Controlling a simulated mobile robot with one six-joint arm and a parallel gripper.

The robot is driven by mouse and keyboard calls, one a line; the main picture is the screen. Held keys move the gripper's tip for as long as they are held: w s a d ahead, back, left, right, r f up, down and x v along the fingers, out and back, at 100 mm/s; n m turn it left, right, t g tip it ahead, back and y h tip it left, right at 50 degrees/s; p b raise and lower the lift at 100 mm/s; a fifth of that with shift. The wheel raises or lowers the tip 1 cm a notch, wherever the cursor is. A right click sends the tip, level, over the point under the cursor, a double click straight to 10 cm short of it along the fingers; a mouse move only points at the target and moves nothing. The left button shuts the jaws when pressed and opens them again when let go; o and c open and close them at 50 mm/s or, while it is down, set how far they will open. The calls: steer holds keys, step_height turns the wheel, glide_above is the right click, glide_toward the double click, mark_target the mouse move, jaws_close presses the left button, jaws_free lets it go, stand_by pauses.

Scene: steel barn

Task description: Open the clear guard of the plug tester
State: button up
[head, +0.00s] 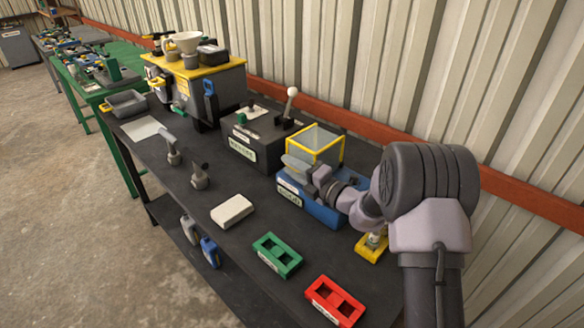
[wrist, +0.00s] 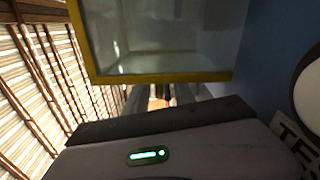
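The plug tester (head: 318,207) is a blue box with a white label on the dark bench. Its clear guard (head: 318,140) has a yellow frame and stands above the box's back part; I cannot tell whether it is fully down. In the wrist view the guard's yellow lower edge (wrist: 165,77) and clear pane fill the top middle. My gripper (head: 298,165) is at the guard's front left side, low over the tester. In the wrist view my gripper's fingers (wrist: 161,96) are apart, just below the yellow edge. A small dark piece shows between them; contact is unclear.
A dark box with a white-knobbed lever (head: 255,145) stands left of the tester. A green tray (head: 277,255), a red tray (head: 335,300) and a white block (head: 232,210) lie in front. A yellow fixture (head: 371,248) sits right, partly behind my arm. The corrugated wall is behind.

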jaws_close()
stand_by(1.3)
